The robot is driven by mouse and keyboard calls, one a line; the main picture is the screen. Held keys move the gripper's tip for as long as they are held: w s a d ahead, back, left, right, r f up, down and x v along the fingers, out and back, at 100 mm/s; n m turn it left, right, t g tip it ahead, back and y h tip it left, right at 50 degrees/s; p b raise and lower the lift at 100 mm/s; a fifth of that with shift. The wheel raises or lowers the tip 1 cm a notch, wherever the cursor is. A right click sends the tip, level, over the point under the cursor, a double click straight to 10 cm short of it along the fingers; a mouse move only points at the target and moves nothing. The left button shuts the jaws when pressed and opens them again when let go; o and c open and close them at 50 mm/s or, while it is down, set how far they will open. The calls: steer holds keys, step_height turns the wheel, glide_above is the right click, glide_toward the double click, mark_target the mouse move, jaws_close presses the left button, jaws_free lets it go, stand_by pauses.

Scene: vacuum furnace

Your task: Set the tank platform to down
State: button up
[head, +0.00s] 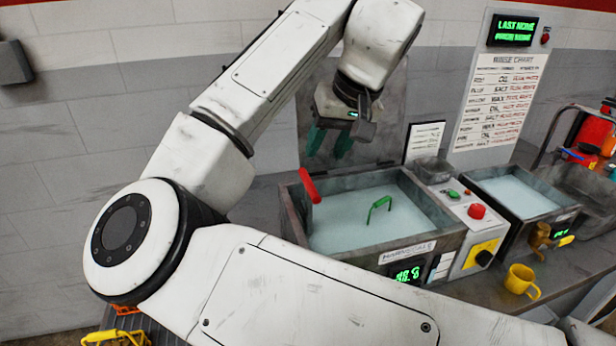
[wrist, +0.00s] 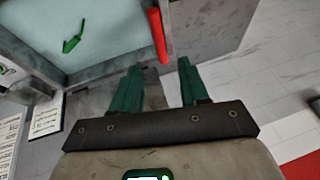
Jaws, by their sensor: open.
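The quench tank (head: 446,232) stands open on the bench, filled with pale liquid. A red-gripped lever (head: 309,186) stands tilted at its left rim; it also shows in the wrist view (wrist: 158,36). A green wire handle (head: 378,209) stands up out of the liquid, also in the wrist view (wrist: 74,35). No platform can be made out under the liquid. My gripper (head: 329,142) has green fingers, open and empty, and hangs above the tank's back left. In the wrist view the lever's grip lies beyond the gap between my fingertips (wrist: 160,69), apparently untouched.
A control panel (head: 464,212) with a red button and green switch stands right of the tank. A second liquid-filled tank (head: 513,194) lies further right. A yellow mug (head: 521,282) stands in front. A chart (head: 500,90) hangs on the wall.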

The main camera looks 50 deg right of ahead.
mark_target(310, 182)
steer(key=x, duration=0.9)
steer(key=shift+w+d+f+p, duration=0.1)
steer(key=shift+f+p, duration=0.2)
steer(key=shift+p, duration=0.1)
steer(key=shift+c, duration=0.2)
jaws_close()
